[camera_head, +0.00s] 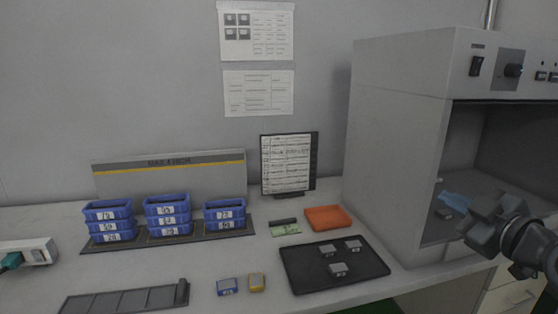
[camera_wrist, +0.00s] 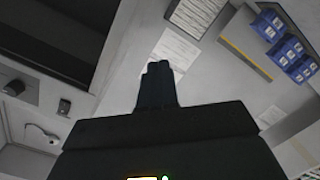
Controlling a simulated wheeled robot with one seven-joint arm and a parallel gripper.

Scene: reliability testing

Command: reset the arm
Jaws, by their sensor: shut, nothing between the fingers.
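My gripper (camera_head: 480,222) is at the right in the head view, raised in front of the open machine chamber. In the wrist view its dark fingers (camera_wrist: 157,85) are together with nothing between them. The wrist camera looks at a tilted angle toward the wall, the machine and the blue bins. Part of my arm runs out of the head view at the right edge.
The grey machine (camera_head: 400,150) has an open chamber with a blue item (camera_head: 456,199) inside. A black tray (camera_head: 300,283) holds small grey parts. Blue bins (camera_head: 167,210), an orange cloth-like item (camera_head: 329,218) and a standing chart (camera_head: 287,163) are on the bench.

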